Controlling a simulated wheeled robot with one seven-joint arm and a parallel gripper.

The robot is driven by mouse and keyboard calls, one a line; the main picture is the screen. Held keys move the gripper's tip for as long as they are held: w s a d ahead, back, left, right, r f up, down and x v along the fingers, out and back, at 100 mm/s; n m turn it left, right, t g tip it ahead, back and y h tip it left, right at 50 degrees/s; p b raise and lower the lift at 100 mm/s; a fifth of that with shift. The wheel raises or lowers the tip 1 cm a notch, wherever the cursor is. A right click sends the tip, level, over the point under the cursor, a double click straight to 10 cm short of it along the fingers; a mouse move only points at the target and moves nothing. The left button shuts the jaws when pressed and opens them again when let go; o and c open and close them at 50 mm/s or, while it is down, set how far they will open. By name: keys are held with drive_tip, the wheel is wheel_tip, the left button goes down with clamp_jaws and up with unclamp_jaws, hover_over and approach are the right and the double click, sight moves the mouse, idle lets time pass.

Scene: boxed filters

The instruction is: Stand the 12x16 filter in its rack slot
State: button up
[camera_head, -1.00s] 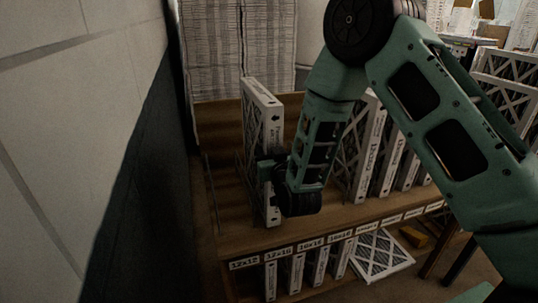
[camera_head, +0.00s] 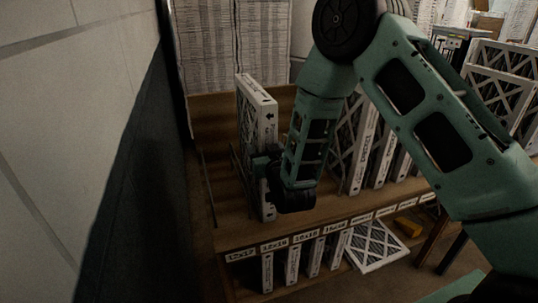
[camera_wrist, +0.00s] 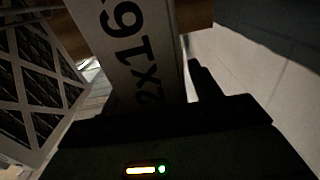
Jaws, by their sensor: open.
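The 12x16 filter (camera_head: 257,125), a white-edged panel with dark mesh, stands upright on the upper shelf. Its foot is roughly in line with the 12x16 label (camera_head: 273,245) on the shelf's front edge. My gripper (camera_head: 263,168) is at the filter's near edge, low on it. In the wrist view, the edge printed "2x16" (camera_wrist: 143,50) stands close in front of my open gripper, with a dark finger (camera_wrist: 204,82) to its right. The other finger and any contact are hard to make out. The filter's far lower part and the slot floor are hidden.
Other boxed filters (camera_head: 365,150) stand on the shelf (camera_head: 225,225) to the right, partly behind my arm. Several more stand below (camera_head: 292,262), and one lies flat (camera_head: 375,245). A wall (camera_head: 80,130) is close on the left. The shelf's left end looks bare.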

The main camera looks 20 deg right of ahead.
drive_tip(key=s+b, duration=0.3)
drive_tip(key=s, duration=0.8)
drive_tip(key=s+a+f+n+g+y, duration=0.1)
drive_tip(key=s+a+n+g+y, duration=0.3)
drive_tip(key=s+a+g, duration=0.6)
drive_tip(key=s+d+r+n+g+h, duration=0.1)
drive_tip(key=s+g, duration=0.3)
drive_tip(key=s, duration=0.5)
drive_tip(key=s+d+r+n+g+h, duration=0.2)
drive_tip(key=s+r+g, duration=0.1)
drive_tip(key=s, duration=0.6)
drive_tip(key=shift+s+d+n+g, duration=0.3)
drive_tip(key=shift+d+g, duration=0.1)
drive_tip(key=shift+g, duration=0.1)
